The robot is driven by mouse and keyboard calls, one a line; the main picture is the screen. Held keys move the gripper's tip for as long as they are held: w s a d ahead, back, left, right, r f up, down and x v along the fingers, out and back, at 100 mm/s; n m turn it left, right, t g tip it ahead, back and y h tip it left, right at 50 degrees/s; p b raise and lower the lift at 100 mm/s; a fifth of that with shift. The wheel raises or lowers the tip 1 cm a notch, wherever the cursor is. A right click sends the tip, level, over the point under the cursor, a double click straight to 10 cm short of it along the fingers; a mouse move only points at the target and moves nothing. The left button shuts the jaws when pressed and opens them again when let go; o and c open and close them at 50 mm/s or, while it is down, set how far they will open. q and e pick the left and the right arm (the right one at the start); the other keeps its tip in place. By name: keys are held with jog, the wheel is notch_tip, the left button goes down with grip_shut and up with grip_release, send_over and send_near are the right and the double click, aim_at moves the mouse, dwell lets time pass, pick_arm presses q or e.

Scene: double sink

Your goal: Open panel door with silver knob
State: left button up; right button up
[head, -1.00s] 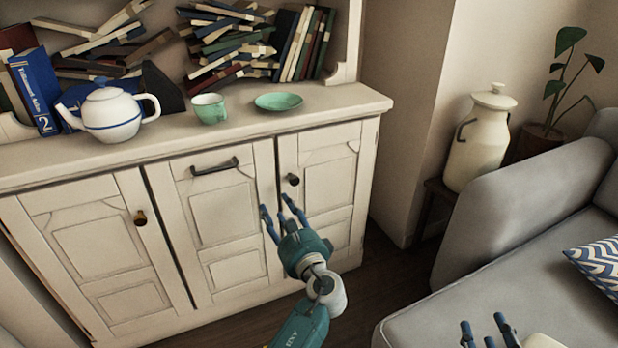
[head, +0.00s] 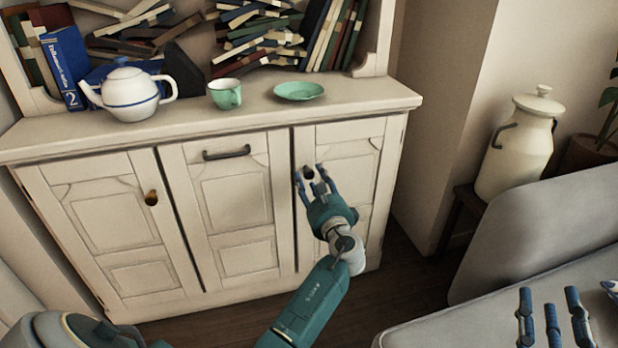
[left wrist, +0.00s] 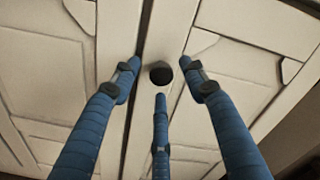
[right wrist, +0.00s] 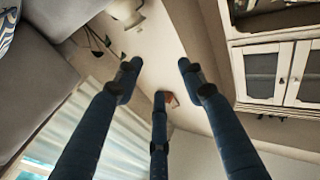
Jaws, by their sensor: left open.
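The white cabinet's right panel door (head: 345,160) is shut. Its small round knob (head: 308,171) looks dark, near the door's upper left edge; the dark knob (left wrist: 160,74) also shows in the left wrist view. My left gripper (head: 312,178) is in front of this door, its fingers pointing at the knob. In the left wrist view its blue fingers are spread, two either side of the knob and one below, holding nothing. The left panel door (head: 100,215) has a brass-coloured knob (head: 151,198). My right gripper (head: 552,310) is open and empty over the sofa.
The middle panel (head: 230,200) has a bar handle (head: 227,153). A teapot (head: 130,95), green cup (head: 225,94) and green saucer (head: 299,92) stand on the cabinet top. A grey sofa (head: 500,280) is at the right, with a cream milk can (head: 517,145) behind it. Floor shows between cabinet and sofa.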

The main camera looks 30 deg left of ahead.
pick_arm(q)
jog(key=shift+x, duration=1.5)
grip_shut()
pick_arm(e)
jog(key=r, duration=0.1)
jog(key=r+t, duration=0.1)
jog(key=s+r+t, duration=0.1)
jog(key=r, duration=0.1)
jog(key=shift+a+y, duration=0.1)
jog(key=shift+y, duration=0.2)
